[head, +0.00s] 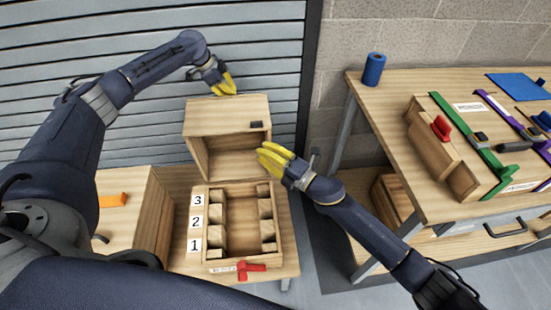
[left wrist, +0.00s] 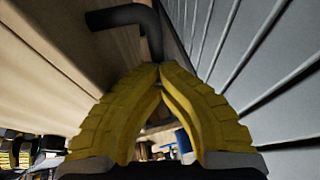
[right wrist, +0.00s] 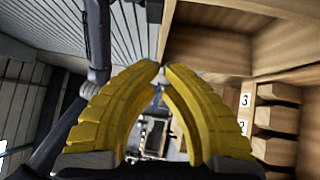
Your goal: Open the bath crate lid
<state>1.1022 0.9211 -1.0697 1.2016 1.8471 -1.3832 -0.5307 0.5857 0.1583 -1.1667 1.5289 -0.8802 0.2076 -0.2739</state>
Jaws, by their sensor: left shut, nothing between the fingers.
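The wooden bath crate (head: 284,228) stands on a low bench, its compartments labelled 1, 2 and 3 showing from above. Its hollow lid (head: 215,117) stands raised at the back, cavity facing the front, with a dark catch (head: 256,124) on its upper face. A red latch (head: 250,267) is on the crate's front. My left gripper (head: 229,84) is shut and empty at the lid's upper back edge. In the left wrist view a dark bent handle (left wrist: 125,16) is close ahead. My right gripper (head: 262,152) looks shut at the lid's right side; contact is unclear.
A workbench (head: 390,92) on the right holds a blue roll (head: 374,69), a wooden box (head: 440,165) and coloured strips. Another wooden box (head: 140,205) with an orange piece (head: 112,200) stands left of the crate. A grey slatted shutter (head: 100,40) is close behind the lid.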

